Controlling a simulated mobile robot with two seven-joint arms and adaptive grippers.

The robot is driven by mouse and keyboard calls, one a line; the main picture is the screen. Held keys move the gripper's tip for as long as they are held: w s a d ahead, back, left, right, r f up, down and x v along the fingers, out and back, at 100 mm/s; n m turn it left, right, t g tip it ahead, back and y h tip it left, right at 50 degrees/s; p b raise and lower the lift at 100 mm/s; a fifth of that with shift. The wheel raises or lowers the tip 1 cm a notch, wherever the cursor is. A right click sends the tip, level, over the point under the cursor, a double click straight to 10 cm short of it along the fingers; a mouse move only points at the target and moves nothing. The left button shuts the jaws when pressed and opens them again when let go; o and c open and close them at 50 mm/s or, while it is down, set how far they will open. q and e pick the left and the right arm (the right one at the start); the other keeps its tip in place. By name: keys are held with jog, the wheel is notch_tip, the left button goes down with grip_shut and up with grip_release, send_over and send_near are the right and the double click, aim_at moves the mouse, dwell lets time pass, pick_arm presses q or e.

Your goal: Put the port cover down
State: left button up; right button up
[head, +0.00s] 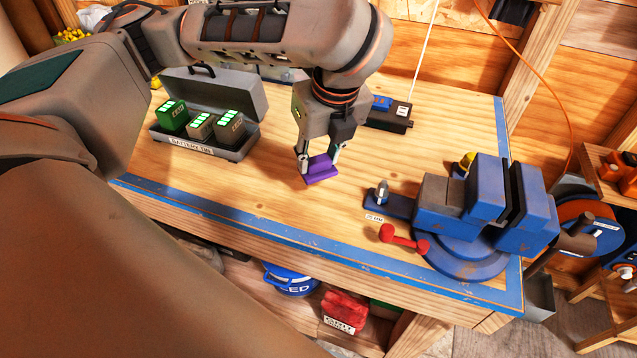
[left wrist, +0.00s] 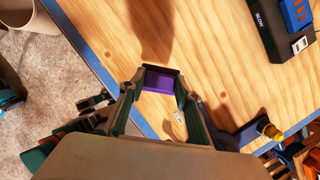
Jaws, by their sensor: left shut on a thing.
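The port cover, a small purple piece (head: 320,172), is between the fingertips of my left gripper (head: 318,158). The gripper is shut on it, over the middle of the workbench (head: 280,205). In the left wrist view the purple cover (left wrist: 159,81) spans the gap between the two fingertips (left wrist: 160,76), with a dark edge along its far side. The cover is low, close to the bench top; I cannot tell whether it touches the wood. My right gripper is not in view.
A grey case (head: 255,100) with several green-lit batteries stands left of the gripper. A black box (head: 390,116) with a blue part is behind it. A blue vise (head: 460,205) with a red handle stands at the right. Bare wood surrounds the gripper; the front edge is blue (head: 250,236).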

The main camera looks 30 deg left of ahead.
aim_at(321, 170)
pick_arm(q)
notch_tip(321, 170, down, 3)
jog(key=shift+r, duration=0.15)
jog(key=shift+f+b, duration=0.65)
jog(key=shift+f, duration=1.35)
jog(key=o, duration=1.1)
jog(key=shift+f, duration=0.1)
